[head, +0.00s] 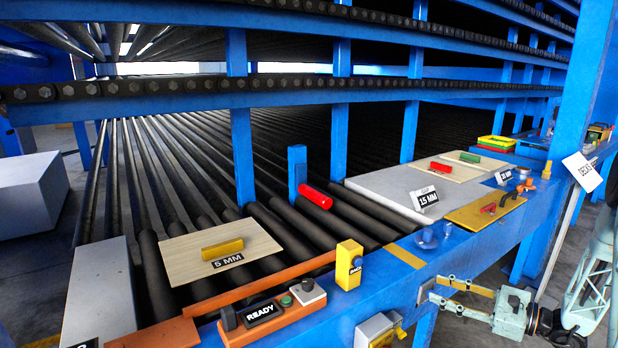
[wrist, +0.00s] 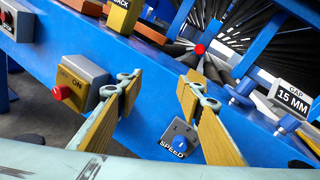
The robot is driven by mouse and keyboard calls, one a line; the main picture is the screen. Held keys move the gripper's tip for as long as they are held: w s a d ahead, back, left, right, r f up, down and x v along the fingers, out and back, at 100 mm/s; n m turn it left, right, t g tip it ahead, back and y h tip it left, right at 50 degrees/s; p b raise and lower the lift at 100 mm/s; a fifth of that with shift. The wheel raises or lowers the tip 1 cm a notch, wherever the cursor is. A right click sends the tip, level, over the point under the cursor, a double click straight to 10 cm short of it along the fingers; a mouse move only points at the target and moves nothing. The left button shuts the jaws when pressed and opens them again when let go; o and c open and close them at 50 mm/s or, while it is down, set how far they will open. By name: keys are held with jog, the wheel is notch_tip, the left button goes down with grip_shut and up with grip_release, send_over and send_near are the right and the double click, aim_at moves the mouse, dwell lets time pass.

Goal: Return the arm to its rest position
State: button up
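My arm (head: 595,285) is at the lower right in the head view, its light green links reaching in from the right edge. My gripper (head: 436,292) is in front of the blue frame beam, pointing left. In the wrist view my gripper (wrist: 160,92) shows two fingers with yellow-tan pads set well apart. It is open and nothing is between the fingers.
The blue beam (head: 455,252) runs close behind my gripper. A yellow button box (head: 348,265) and an orange READY panel (head: 265,312) stand along its edge. Black rollers carry a 5 MM board (head: 180,258) and a red cylinder (head: 315,196). A blue post (head: 575,110) rises near my arm.

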jog(key=s+a+r+n+g+h, duration=0.1)
jog(key=s+a+r+n+g, duration=0.4)
jog(key=s+a+r, duration=0.45)
jog(key=s+a+r+n+g, duration=0.45)
jog(key=s+a+r, duration=0.25)
jog(key=a+r, duration=0.5)
jog(key=s+a+r+n+g+h, duration=0.1)
jog(key=s+a+r+n+h, duration=0.15)
jog(key=s, duration=0.45)
jog(key=s+a+r+n+g+h, duration=0.1)
jog(key=s+a+r+n+h, duration=0.2)
jog(key=s, duration=0.4)
jog(key=s+d+r+n+t+h, duration=0.2)
jog(key=s+d+r+n+h, duration=0.1)
jog(key=s, duration=0.7)
jog(key=s+d+r+n+t+h, duration=0.3)
jog(key=s+r+n, duration=0.1)
jog(key=s, duration=0.6)
jog(key=shift+s+r+h, duration=0.15)
jog(key=shift+r+h, duration=0.05)
jog(key=shift+h, duration=0.15)
